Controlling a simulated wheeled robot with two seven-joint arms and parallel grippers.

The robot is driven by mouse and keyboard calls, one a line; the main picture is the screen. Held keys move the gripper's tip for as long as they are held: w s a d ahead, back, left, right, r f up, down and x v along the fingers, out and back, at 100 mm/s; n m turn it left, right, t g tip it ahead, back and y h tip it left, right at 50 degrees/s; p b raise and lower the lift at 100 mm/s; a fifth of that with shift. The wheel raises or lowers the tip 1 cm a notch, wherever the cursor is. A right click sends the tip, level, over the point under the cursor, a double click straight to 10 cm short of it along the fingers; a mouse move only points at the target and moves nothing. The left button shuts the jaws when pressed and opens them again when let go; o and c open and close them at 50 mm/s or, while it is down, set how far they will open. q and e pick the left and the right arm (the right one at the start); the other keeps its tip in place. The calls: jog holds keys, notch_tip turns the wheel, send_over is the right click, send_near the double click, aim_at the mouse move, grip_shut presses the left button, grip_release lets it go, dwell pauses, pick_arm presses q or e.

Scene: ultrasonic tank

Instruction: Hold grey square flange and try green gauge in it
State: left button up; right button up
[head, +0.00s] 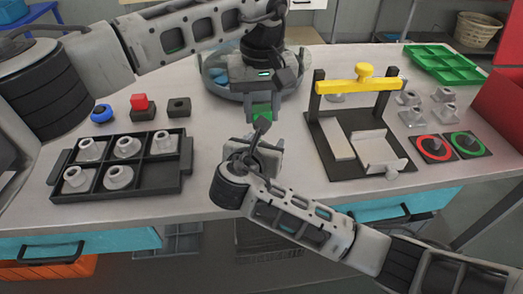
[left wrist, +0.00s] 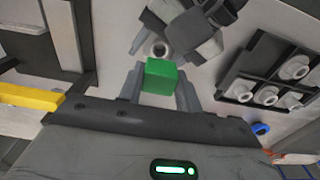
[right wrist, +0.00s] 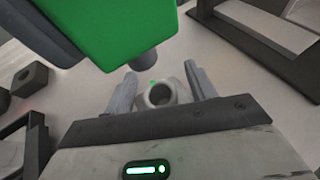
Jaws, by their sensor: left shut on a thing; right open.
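The green gauge (head: 262,112) is a green block with a dark grey pin. My left gripper (left wrist: 160,92) is shut on its green block (left wrist: 160,72), and the pin (right wrist: 143,62) shows in the right wrist view. A grey flange (right wrist: 160,92) with a round hole lies between the fingers of my right gripper (right wrist: 158,88), which is open around it. The flange also shows just beyond the gauge in the left wrist view (left wrist: 160,48). The pin appears close to the hole and apart from it. In the head view my right gripper (head: 252,150) largely hides the flange.
A black tray (head: 120,190) with several grey flanges stands at left. Behind it are a blue ring (head: 101,114), a red block (head: 139,102) and a dark holed block (head: 179,107). A fixture with a yellow bar (head: 355,86), red and green ring mats (head: 435,149) and loose flanges stand right.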

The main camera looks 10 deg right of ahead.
jog(key=v, duration=1.2)
